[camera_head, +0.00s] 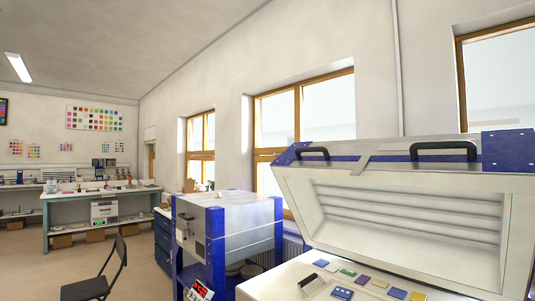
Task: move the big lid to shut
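The big lid (400,213) of the kiln is raised at the right, tilted up so its pale ribbed inner side faces me. It has a blue upper edge and two black handles, one at the left (313,152) and one at the right (443,150). The kiln's white bed (262,288) shows below it, with several small coloured glass pieces (362,281) lying on it. The lid's right end runs to the picture's edge. Neither of my grippers is in view.
A black chair (100,278) stands on the open floor at the left. Workbenches (100,196) line the far wall.

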